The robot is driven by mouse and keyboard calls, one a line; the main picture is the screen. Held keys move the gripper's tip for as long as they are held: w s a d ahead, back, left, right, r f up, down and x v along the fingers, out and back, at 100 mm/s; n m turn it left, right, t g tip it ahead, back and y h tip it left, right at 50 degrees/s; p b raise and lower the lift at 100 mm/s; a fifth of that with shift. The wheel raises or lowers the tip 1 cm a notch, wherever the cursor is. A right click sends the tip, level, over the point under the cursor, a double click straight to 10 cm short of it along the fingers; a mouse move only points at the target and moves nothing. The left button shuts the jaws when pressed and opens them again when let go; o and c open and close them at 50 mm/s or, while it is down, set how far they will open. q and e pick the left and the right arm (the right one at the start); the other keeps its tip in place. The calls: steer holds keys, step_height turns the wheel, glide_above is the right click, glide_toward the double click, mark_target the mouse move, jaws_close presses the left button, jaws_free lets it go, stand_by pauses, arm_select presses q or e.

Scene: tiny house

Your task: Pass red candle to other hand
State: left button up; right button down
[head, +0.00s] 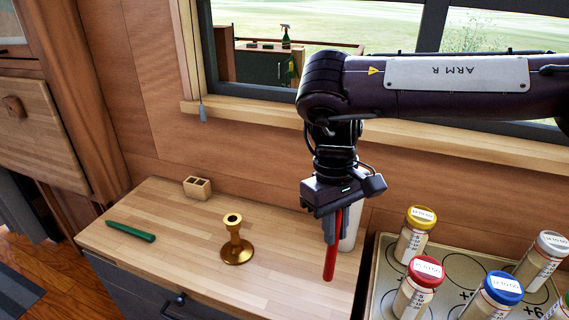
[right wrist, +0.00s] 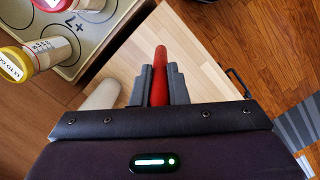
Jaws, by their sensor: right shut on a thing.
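The red candle (head: 330,262) is held in my right gripper (head: 333,222), which is shut on it. The candle hangs down, nearly upright, above the right part of the wooden counter (head: 190,240). In the right wrist view the red candle (right wrist: 160,62) sticks out between the two grey fingers of my right gripper (right wrist: 159,84). My left gripper is in neither view.
A brass candle holder (head: 236,243) stands on the counter, with a green candle (head: 130,231) lying to its left. A small wooden block with holes (head: 197,187) is near the wall. A white object (head: 351,230) stands behind the gripper. A tray (head: 375,285) with several capped jars is at right.

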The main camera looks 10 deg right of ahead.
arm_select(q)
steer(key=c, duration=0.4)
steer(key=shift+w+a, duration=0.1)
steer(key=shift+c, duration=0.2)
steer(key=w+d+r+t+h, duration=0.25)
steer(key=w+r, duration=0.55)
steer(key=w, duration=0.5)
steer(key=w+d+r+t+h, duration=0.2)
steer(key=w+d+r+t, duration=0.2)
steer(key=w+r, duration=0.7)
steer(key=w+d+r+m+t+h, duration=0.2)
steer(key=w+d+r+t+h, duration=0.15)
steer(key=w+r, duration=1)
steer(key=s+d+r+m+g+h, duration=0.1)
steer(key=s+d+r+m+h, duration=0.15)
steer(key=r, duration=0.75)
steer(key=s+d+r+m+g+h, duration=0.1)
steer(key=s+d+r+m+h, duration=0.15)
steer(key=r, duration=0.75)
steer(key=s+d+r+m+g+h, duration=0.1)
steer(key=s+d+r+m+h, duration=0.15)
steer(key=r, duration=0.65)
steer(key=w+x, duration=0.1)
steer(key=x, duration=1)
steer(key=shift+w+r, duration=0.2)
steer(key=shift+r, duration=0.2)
arm_select(e)
steer(key=w+a+f+n, duration=0.2)
steer(key=a+f, duration=0.1)
steer(key=a, duration=1.3)
